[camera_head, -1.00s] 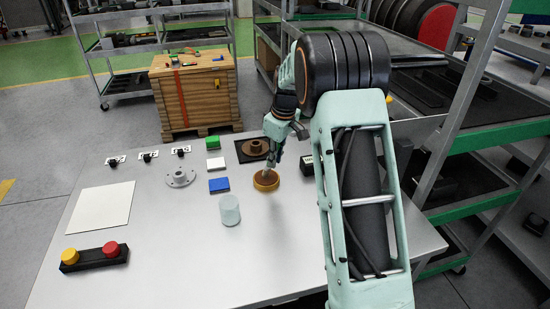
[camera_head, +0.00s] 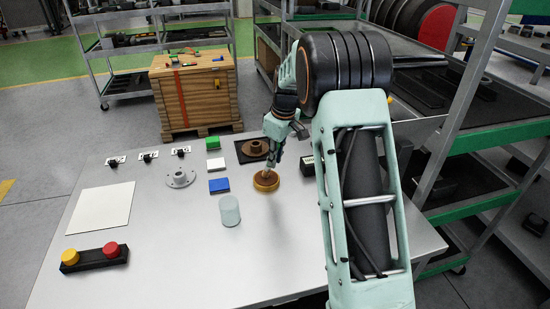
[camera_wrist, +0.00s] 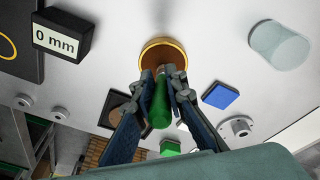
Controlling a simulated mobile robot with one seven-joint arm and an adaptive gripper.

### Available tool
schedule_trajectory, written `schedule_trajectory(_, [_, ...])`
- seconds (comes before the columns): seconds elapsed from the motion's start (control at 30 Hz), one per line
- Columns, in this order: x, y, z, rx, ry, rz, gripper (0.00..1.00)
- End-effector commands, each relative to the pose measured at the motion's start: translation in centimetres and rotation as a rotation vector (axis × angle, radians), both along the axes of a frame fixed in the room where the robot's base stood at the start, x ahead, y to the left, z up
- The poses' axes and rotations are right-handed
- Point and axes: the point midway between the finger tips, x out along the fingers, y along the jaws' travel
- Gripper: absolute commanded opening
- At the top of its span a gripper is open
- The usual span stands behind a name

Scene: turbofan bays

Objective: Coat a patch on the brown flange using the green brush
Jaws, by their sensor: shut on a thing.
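My gripper (camera_wrist: 160,90) is shut on the green brush (camera_wrist: 159,105), whose handle shows between the fingers in the wrist view. The brush points down at a round amber dish (camera_wrist: 163,51); its tip appears to be inside the dish, but I cannot tell whether it touches the bottom. In the head view the gripper (camera_head: 272,155) is right above the dish (camera_head: 266,181). The brown flange (camera_head: 255,148) lies on a black square mat just behind the dish. It is partly hidden behind my fingers in the wrist view.
Blue (camera_head: 219,186), white (camera_head: 215,164) and green (camera_head: 212,143) blocks, a grey flange (camera_head: 180,178) and a pale cylinder (camera_head: 229,211) stand left of the dish. A "0 mm" display box (camera_wrist: 62,36) is near the dish. The table front is clear.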

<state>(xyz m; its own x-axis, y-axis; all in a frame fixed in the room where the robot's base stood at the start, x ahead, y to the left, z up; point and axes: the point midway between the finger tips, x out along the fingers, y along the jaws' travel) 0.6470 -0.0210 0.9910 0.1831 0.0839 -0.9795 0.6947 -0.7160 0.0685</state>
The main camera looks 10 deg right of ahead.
Motion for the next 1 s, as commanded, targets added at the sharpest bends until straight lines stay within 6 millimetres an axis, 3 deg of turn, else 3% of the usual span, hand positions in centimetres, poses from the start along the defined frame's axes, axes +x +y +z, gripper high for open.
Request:
schedule_trajectory(0.7, [0.1,0.0,6.2,-0.001,-0.004,0.001,0.00])
schedule_trajectory(1.0, [0.1,0.0,6.6,0.000,-0.003,0.001,0.00])
